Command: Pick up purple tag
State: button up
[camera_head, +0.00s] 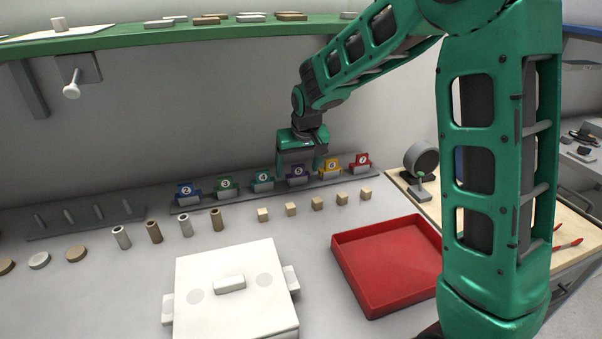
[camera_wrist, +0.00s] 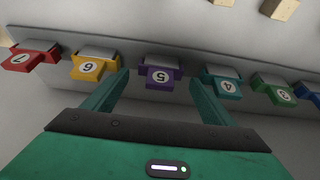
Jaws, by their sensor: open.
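The purple tag (camera_head: 297,171), marked 5, stands in a slot of the grey rack between the teal tag (camera_head: 262,177) marked 4 and the yellow tag (camera_head: 331,165) marked 6. In the wrist view the purple tag (camera_wrist: 160,77) sits ahead of and between my fingers. My gripper (camera_head: 299,172) is open and empty. It hangs just above the tag row, and in the wrist view its fingertips (camera_wrist: 158,78) lie either side of the purple tag, with no contact visible. One finger is close to the yellow tag (camera_wrist: 87,68) and the other close to the teal tag (camera_wrist: 222,82).
Blue (camera_head: 188,191), green (camera_head: 225,187) and red (camera_head: 360,160) tags share the rack. Several small wooden cubes (camera_head: 317,203) lie in front. A red tray (camera_head: 385,270) and a white lidded box (camera_head: 232,290) stand nearer. A green shelf (camera_head: 190,35) runs above.

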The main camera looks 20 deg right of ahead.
jog(key=shift+w+f, duration=0.1)
jog(key=shift+f, duration=0.1)
jog(key=c, duration=1.1)
